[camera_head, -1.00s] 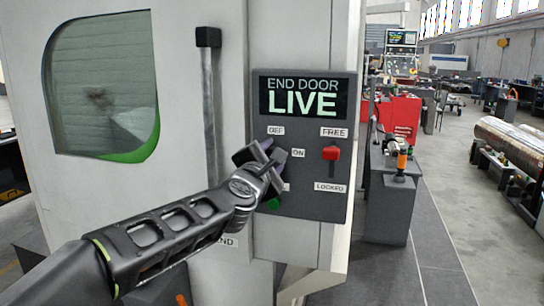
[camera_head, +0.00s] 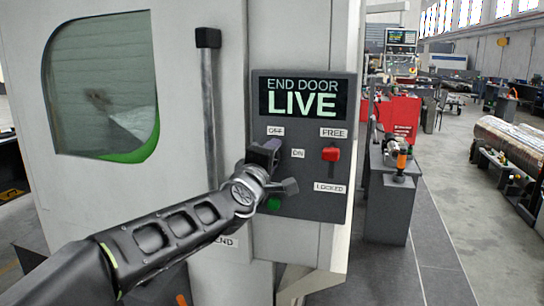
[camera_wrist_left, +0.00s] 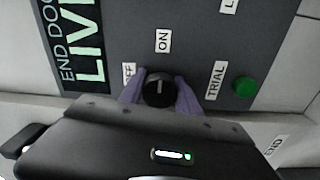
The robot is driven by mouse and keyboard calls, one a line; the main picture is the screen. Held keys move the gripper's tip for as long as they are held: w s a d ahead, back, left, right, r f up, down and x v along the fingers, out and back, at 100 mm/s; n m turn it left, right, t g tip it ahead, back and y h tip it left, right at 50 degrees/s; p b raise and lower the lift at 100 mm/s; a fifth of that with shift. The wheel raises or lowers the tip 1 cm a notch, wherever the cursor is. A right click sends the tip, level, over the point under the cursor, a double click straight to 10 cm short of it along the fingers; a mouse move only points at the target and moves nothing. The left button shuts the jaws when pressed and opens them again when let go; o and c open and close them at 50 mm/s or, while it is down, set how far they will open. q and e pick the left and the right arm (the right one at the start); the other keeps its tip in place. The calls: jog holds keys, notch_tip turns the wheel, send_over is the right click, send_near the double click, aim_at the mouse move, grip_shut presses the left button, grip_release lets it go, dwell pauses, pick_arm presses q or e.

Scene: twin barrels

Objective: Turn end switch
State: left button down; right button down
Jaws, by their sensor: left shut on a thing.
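The end switch is a round black knob (camera_wrist_left: 159,90) with a pale mark on top, on the dark control panel (camera_head: 304,210). In the left wrist view the mark runs upright, in line with the ON label (camera_wrist_left: 163,41); the OFF label (camera_wrist_left: 128,75) and TRIAL label (camera_wrist_left: 215,80) are to either side. My left gripper (camera_wrist_left: 160,94) is shut on the knob, one purple finger on each side. In the head view my left gripper (camera_head: 270,169) hides the knob. The panel's display (camera_head: 304,98) reads END DOOR LIVE. My right gripper is not in view.
A red switch (camera_head: 330,154) sits between FREE and LOCKED, right of my gripper. A green button (camera_head: 273,203) is just below it. A vertical handle bar (camera_head: 209,120) stands to the left, beside the door window (camera_head: 100,85). Open floor lies right of the cabinet.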

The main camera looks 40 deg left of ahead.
pick_arm(q)
jog(key=shift+f, duration=0.15)
jog(key=c, duration=0.9)
grip_release()
jog(key=shift+o, duration=0.2)
jog(key=v, duration=0.7)
jog(key=shift+s+d, duration=0.15)
jog(key=shift+s, duration=0.25)
